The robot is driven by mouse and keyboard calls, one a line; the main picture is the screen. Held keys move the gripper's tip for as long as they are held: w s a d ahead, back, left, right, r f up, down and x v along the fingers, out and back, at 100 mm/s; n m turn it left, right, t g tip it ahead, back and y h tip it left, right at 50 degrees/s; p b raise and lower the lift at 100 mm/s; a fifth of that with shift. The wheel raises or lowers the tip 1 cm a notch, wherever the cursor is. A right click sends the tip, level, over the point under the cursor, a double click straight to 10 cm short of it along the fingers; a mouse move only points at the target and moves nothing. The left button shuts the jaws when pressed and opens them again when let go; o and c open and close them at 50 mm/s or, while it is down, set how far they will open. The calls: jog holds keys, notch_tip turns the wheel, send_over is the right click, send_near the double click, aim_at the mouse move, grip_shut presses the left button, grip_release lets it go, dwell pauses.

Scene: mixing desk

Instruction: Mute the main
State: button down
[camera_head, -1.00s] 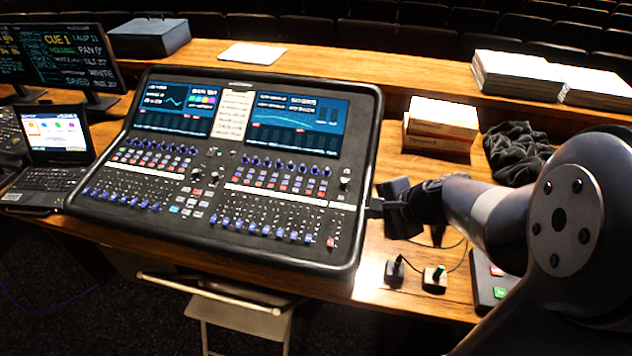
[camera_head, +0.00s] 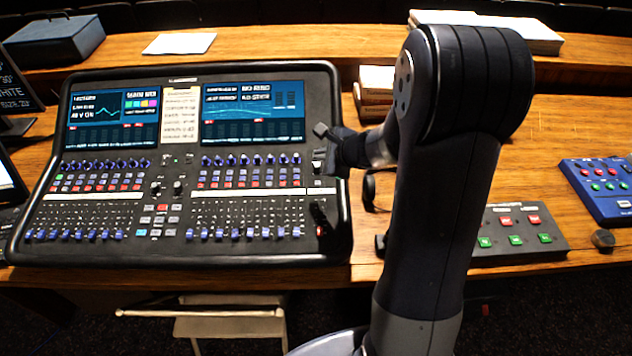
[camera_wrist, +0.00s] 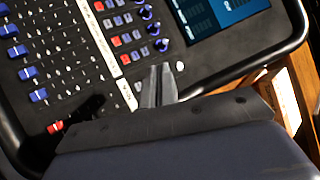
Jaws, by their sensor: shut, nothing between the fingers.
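The mixing desk (camera_head: 345,215) is a black console with two screens, rows of faders and small coloured buttons. Its red main fader cap (camera_head: 320,231) is at the lower right, in shadow; it also shows in the wrist view (camera_wrist: 55,127). My gripper (camera_head: 321,150) is shut and empty over the desk's right edge, beside the rightmost control column. In the wrist view its fingertips (camera_wrist: 158,72) lie over the panel near a pale button (camera_wrist: 138,87) and a light round knob (camera_wrist: 180,66). I cannot tell whether they touch the panel. No label for the main mute is readable.
A black button box (camera_head: 515,232) with red and green buttons and a blue box (camera_head: 600,190) stand right of my arm. Small boxes (camera_head: 376,85) stand behind the gripper. A paper (camera_head: 180,43) lies on the back ledge. A chair (camera_head: 230,320) stands in front.

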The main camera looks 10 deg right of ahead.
jog(key=b, duration=0.6)
send_over(318, 183)
jog(key=s, duration=0.1)
jog(key=f, duration=0.7)
jog(key=shift+s+d+f, duration=0.1)
jog(key=shift+d+f, duration=0.1)
jog(key=shift+d, duration=0.05)
jog(key=shift+f+b, duration=0.5)
jog(key=shift+f, duration=0.2)
jog(key=shift+f, duration=0.1)
dwell(0.4)
jog(key=shift+f+b, duration=0.3)
jog(key=shift+b, duration=0.3)
jog(key=shift+f+b, duration=0.35)
jog(key=shift+b, duration=0.1)
dwell(0.4)
jog(key=shift+r, duration=0.1)
jog(key=shift+r+p, duration=0.5)
jog(key=shift+r, duration=0.2)
